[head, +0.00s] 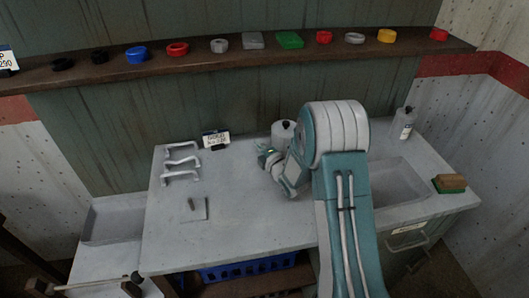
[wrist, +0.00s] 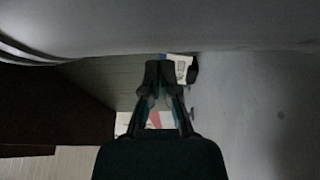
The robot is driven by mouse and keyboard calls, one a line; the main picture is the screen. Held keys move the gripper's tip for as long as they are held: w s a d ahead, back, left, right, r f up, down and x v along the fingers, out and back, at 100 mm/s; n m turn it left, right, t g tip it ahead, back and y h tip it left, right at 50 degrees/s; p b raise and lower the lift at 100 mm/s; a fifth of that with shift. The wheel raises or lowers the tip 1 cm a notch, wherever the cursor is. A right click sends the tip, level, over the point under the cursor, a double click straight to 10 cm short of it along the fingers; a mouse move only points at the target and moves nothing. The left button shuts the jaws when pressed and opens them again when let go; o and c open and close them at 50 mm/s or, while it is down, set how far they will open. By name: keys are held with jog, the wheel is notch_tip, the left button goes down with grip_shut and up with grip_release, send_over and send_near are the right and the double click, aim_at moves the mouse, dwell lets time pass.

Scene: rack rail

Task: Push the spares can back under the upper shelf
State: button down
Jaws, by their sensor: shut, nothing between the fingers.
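A pale grey can (head: 283,130) with a dark knob on top stands upright at the back of the bench, near the green wall and under the long brown upper shelf (head: 225,58). Its lower part is hidden by my arm. My gripper (head: 268,158) is shut and empty, low over the bench just in front of the can. In the wrist view, the shut fingers (wrist: 159,72) lie beside a large grey surface (wrist: 200,35), which looks like the can's side at very close range. Whether they touch, I cannot tell.
A labelled bottle (head: 404,122) stands at the back right beside a sunken basin (head: 385,188). A label card (head: 216,140) and white rails (head: 181,162) are to the left. A brush (head: 450,183) lies at the right edge. The bench's left front is mostly clear.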

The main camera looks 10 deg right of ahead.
aim_at(282, 145)
jog(key=shift+s+d, duration=0.1)
jog(key=shift+d, duration=1.9)
jog(key=shift+d, duration=1.35)
